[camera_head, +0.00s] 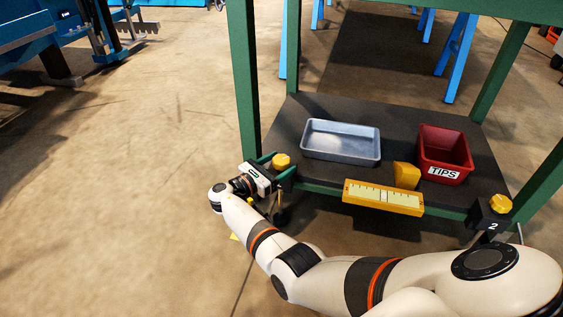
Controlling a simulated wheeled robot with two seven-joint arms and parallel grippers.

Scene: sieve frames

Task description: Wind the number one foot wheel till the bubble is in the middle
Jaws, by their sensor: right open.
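The yellow foot wheel (282,159) sits at the front left corner of the stand's low shelf; its number is hidden. My right gripper (284,165) reaches it from the left, open, with its green fingers on either side of the wheel. I cannot tell whether they touch it. A second yellow wheel (500,204) stands at the front right corner above a black block marked 2 (490,221). The yellow level (383,197) with a pale scale runs along the shelf's front edge. My left gripper is not in view.
The dark shelf (400,142) carries a grey-blue tray (341,155), a red TIPS bin (444,154) and a yellow wedge-like block (406,175) behind the level. Green legs (243,85) frame the shelf. The concrete floor (120,190) to the left is clear.

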